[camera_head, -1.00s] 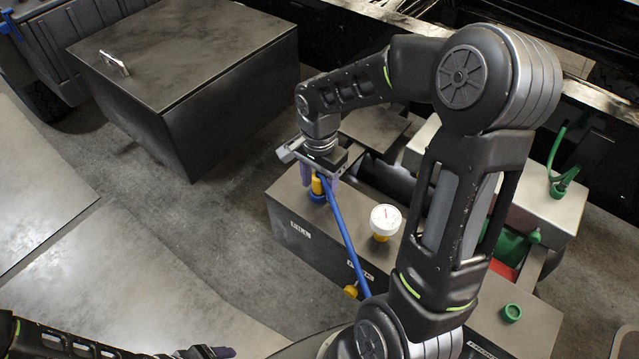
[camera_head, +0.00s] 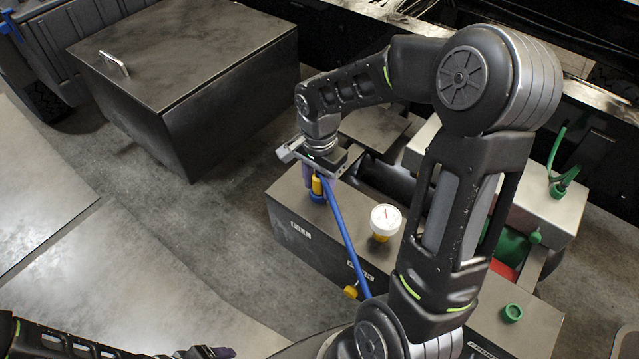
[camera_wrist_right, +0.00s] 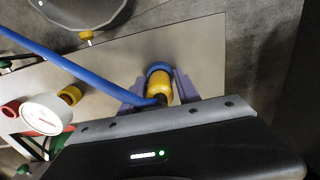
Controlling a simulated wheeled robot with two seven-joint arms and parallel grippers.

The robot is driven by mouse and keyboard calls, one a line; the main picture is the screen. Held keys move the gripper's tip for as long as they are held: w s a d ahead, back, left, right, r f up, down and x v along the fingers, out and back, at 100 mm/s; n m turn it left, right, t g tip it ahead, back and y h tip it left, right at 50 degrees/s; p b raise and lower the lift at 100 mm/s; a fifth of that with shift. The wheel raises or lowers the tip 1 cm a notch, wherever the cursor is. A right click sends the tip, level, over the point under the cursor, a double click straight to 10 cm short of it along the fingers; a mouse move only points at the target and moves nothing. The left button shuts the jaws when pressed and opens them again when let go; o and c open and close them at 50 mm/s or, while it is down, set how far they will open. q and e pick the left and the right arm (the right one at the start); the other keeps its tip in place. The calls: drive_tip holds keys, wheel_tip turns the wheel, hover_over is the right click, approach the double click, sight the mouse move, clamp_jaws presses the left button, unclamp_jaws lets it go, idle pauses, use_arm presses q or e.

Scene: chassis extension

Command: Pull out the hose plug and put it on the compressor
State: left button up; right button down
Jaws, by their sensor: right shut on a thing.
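The hose plug (camera_head: 317,185) is yellow and sits upright at a blue ring on the compressor's (camera_head: 322,234) grey top, near its left end. A blue hose (camera_head: 344,236) runs from it toward the front. My right gripper (camera_head: 318,180) reaches down from above and is shut on the plug. In the right wrist view the yellow plug (camera_wrist_right: 158,88) stands between the purple fingers (camera_wrist_right: 158,92), with the blue ring just beyond it. Whether the plug is still seated in the ring cannot be told. My left gripper (camera_head: 212,352) is at the bottom edge, mostly cut off.
A white gauge (camera_head: 385,218) on a yellow base stands right of the plug. A yellow knob (camera_head: 351,292) sticks out at the compressor's front. Green fittings (camera_head: 512,313) are at the right. A large dark box (camera_head: 190,70) stands at back left, with open floor between.

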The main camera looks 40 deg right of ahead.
sight(319, 176)
drive_tip(key=c, duration=0.6)
unclamp_jaws()
drive_tip(key=shift+r, duration=0.1)
wheel_tip(319, 176, up, 8)
drive_tip(key=shift+f, duration=0.15)
idle(0.6)
